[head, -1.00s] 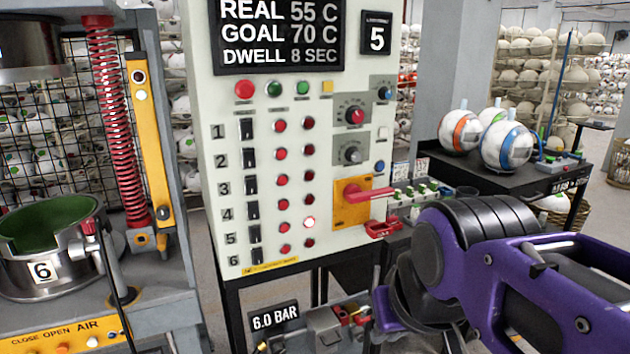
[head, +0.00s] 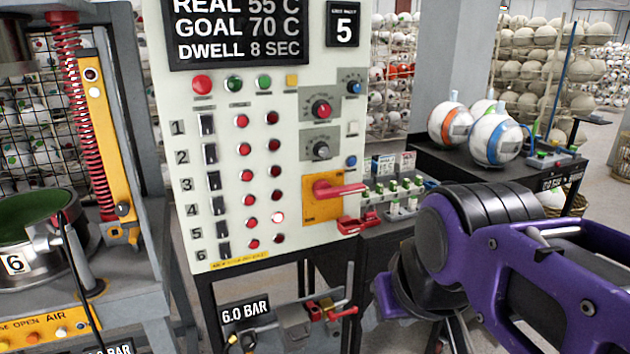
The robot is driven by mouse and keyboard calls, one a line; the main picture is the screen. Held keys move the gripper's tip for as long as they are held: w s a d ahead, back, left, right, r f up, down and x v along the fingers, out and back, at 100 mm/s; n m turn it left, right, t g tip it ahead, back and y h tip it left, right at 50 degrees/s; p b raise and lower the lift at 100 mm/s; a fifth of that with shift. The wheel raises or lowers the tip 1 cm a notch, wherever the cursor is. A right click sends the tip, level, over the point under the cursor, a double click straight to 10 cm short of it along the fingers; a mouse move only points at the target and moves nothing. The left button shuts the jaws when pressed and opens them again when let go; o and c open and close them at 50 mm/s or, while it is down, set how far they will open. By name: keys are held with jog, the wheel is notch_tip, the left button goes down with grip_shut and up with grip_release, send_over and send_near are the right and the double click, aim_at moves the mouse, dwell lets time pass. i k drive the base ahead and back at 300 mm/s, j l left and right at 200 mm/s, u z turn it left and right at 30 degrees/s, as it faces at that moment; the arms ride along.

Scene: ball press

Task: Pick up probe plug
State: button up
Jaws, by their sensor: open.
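I cannot pick out the probe plug for certain. A red fitting (head: 362,223) sits at the lower right edge of the control panel, just below the red switch handle (head: 340,190), and may or may not be it. Small green and white parts (head: 405,187) stand in rows on a dark shelf to its right. My purple arm reaches in from the right, its dark joint to the right of and below the red fitting. The fingers of my gripper do not show, and I see nothing held.
The control panel (head: 235,120) stands upright in the middle. A press with a red spring (head: 84,130) is at left. Below the panel are valves beside a 6.0 BAR sign (head: 245,310). Balls (head: 495,138) sit on a black table (head: 460,165) at back right.

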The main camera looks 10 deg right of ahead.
aim_at(407, 182)
jog(key=i+l+u, duration=0.1)
jog(key=l, duration=0.75)
jog(key=l+u, duration=0.1)
jog(key=l, duration=0.75)
jog(key=i+l, duration=0.1)
jog(key=l, duration=0.15)
jog(key=i+l+u, duration=0.1)
jog(key=l, duration=0.2)
jog(key=i+l, duration=0.15)
jog(key=l, duration=0.15)
